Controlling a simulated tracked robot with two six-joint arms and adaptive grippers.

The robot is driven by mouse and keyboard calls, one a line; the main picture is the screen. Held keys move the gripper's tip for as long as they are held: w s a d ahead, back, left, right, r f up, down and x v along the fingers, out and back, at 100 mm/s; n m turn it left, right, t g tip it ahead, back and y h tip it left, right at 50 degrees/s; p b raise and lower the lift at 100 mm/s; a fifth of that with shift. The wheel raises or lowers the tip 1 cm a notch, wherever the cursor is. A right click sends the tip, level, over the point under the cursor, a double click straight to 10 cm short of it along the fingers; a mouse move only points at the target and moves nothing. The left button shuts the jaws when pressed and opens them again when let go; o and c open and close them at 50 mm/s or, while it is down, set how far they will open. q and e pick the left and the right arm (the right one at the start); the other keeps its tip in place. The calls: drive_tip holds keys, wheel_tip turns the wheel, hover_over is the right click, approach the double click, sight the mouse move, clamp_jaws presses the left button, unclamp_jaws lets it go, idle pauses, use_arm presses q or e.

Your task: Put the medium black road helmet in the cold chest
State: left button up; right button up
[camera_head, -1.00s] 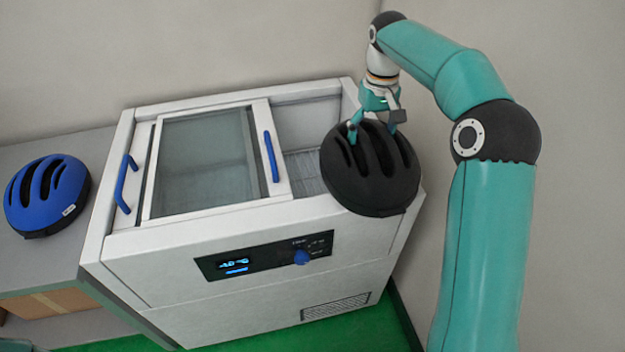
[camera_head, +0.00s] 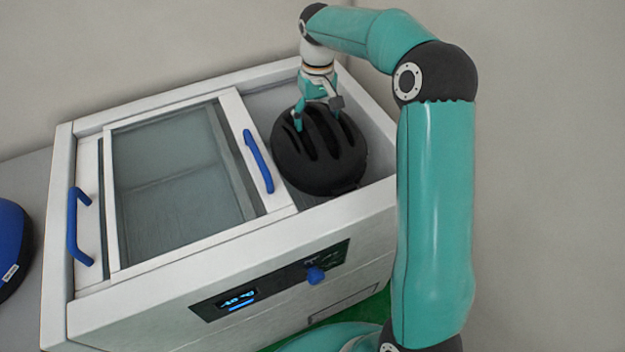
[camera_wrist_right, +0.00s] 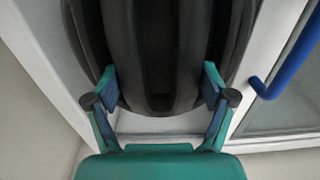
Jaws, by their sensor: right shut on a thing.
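The black road helmet (camera_head: 322,165) is held by my right gripper (camera_head: 316,122), which is shut on it from above. In the head view the helmet is within the open right part of the cold chest (camera_head: 240,268), to the right of the sliding lid's blue handle. The right wrist view shows the helmet (camera_wrist_right: 160,50) between the two fingers of my right gripper (camera_wrist_right: 160,88). Whether the helmet touches the chest's floor is hidden. My left gripper is not in view.
The sliding glass lid (camera_head: 165,185) covers the left part of the chest, with blue handles (camera_head: 258,160) on it. A blue helmet (camera_head: 10,250) sits on a grey surface at the left edge. Plain walls stand behind and to the right.

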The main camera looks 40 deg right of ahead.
wheel_tip(320, 180, down, 24)
drive_tip(key=p, duration=0.1)
drive_tip(key=shift+r, duration=0.2)
drive_tip(key=shift+f, duration=0.15)
drive_tip(key=o, duration=1.7)
wheel_tip(320, 180, up, 12)
drive_tip(key=shift+r+b, duration=0.15)
drive_tip(key=shift+b, duration=0.2)
